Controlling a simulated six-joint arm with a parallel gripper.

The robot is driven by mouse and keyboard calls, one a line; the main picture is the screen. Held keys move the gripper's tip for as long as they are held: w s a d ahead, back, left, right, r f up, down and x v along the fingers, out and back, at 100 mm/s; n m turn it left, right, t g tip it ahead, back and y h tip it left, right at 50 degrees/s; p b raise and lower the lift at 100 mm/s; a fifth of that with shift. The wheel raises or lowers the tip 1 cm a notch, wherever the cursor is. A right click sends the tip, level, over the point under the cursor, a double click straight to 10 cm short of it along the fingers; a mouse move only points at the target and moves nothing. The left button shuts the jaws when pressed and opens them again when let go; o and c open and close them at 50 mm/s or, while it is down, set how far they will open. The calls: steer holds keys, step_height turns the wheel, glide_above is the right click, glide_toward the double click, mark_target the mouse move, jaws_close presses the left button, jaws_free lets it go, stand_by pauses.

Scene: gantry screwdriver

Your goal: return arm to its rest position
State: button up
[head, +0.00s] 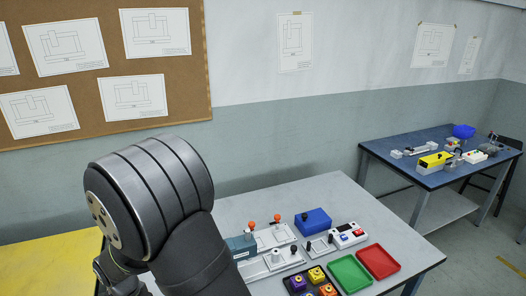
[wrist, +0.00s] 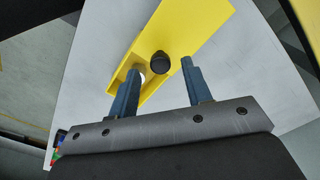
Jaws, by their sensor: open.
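My gripper (wrist: 160,64) shows in the wrist view with its two blue-grey fingers apart. A long yellow body (wrist: 200,35) with a round black knob (wrist: 160,62) lies beyond the fingers. The knob appears between the fingertips, and the left finger overlaps the yellow body's near end. I cannot tell whether a finger touches it. A small pale round part (wrist: 142,77) shows beside the left finger. In the head view my arm fills the lower left, and my gripper and this yellow body are hidden or out of frame.
On the grey table (head: 228,212) stand a fixture with orange knobs (head: 275,240), a blue block (head: 313,221), a white button box (head: 348,235), a green tray (head: 349,273), a red tray (head: 378,261) and a dark parts tray (head: 312,288). A blue-topped table (head: 390,148) stands farther right.

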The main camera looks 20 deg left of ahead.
steer(key=shift+w+f, duration=0.1)
steer(key=shift+f, duration=0.85)
steer(key=shift+d, duration=0.1)
steer(key=shift+r, duration=0.15)
step_height(320, 180, up, 17)
steer(key=shift+r, duration=0.15)
steer(key=shift+f, duration=8.9)
steer(key=shift+w+d+r, duration=0.15)
steer(key=shift+w+d, duration=0.2)
steer(key=shift+w, duration=0.05)
